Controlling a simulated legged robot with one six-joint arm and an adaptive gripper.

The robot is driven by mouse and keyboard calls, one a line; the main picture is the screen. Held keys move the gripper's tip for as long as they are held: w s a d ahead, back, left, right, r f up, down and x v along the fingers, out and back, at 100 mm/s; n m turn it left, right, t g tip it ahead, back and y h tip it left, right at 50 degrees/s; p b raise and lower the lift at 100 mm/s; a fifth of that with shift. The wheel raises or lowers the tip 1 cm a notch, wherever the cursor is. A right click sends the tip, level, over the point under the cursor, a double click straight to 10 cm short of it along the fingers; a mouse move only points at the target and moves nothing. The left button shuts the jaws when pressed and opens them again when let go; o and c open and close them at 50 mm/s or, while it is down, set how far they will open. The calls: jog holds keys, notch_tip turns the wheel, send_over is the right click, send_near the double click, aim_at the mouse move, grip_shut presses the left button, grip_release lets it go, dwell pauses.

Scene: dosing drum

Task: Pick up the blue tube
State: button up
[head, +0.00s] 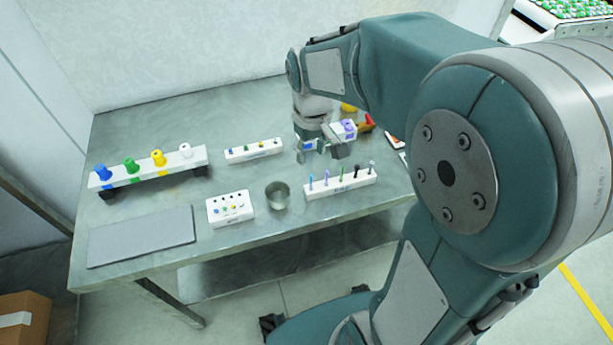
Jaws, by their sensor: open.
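A thin blue tube (311,183) stands upright at the left end of a white rack (341,187) near the front of the metal table. Purple, green, black and grey tubes stand in line to its right. My gripper (323,151) is open, pointing down behind the rack and a little above the table, up and to the right of the blue tube in the picture. Nothing shows between its fingers. The fingers and the blue tube are apart.
A metal cup (277,194) stands left of the rack. A white block with holes (230,208), a small white rack (254,151) and a white rail with coloured pieces (150,166) are further left. A grey mat (141,237) lies at front left. Small items crowd behind my gripper.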

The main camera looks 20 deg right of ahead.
aim_at(311, 185)
notch_tip(311, 185, down, 9)
jog(key=shift+w+f, duration=0.1)
jog(key=shift+f, duration=0.1)
grip_shut()
dwell(0.4)
